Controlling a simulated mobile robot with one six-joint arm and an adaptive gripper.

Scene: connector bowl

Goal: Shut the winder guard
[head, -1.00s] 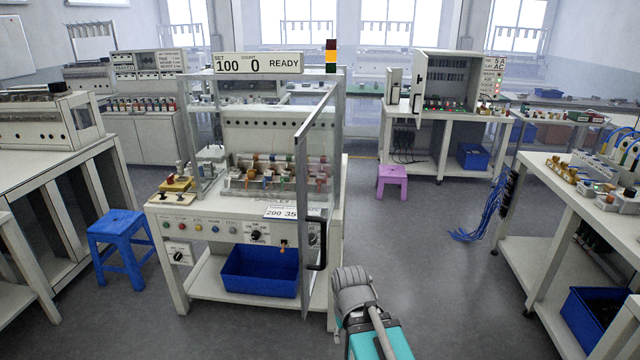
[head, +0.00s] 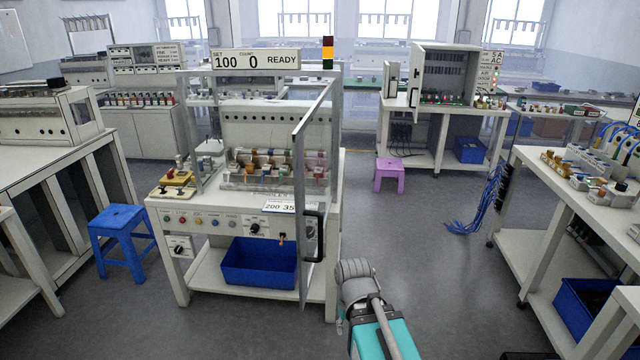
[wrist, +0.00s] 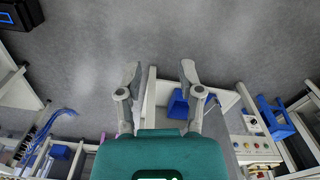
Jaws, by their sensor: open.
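The winder guard (head: 304,200) is a clear panel in a grey frame on the right front of the winder (head: 255,205). It stands swung open, jutting toward me, with a black handle (head: 313,240) on its edge. The winder's sign reads SET 100, COUNT 0, READY. My arm shows at the bottom of the head view, right of the guard and apart from it; the fingers are not clear there. In the wrist view my gripper (wrist: 159,78) has its two fingers spread, with nothing between them but floor and part of a bench.
A blue stool (head: 118,235) stands left of the winder and a pink stool (head: 389,174) behind right. A blue bin (head: 258,263) sits on the winder's lower shelf. A workbench (head: 590,200) stands at right. Grey floor between is clear.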

